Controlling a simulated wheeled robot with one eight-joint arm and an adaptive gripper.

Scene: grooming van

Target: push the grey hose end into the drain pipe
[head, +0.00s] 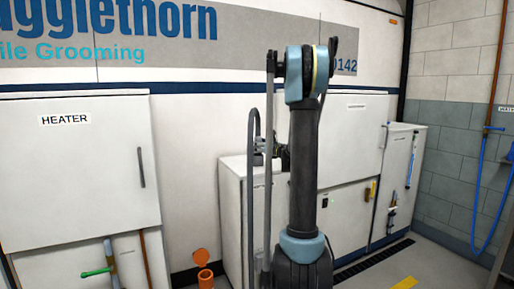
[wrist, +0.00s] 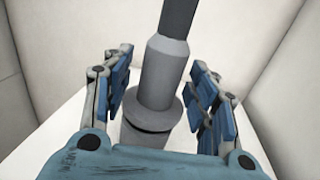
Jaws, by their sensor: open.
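The grey hose end (wrist: 164,75) stands slightly tilted between my gripper's fingers in the wrist view. It has a wide flange (wrist: 152,108), and below that a short grey cylinder (wrist: 138,140) with a dark gap beneath the flange. My gripper (wrist: 160,95) is open, with blue pads on both sides of the hose end and gaps visible. In the head view my gripper (head: 268,149) is by the bent grey hose (head: 251,125), above a white cabinet, partly hidden by my arm. A short orange pipe (head: 205,277) with an orange cap (head: 201,257) stands low at the wall, probably the drain pipe.
The white cabinet (head: 231,215) stands below my gripper. A heater box (head: 80,165) is at left, with a green-handled valve (head: 97,272) below it. A blue hose (head: 477,200) hangs at right. A dark floor grate (head: 375,262) runs along the cabinets.

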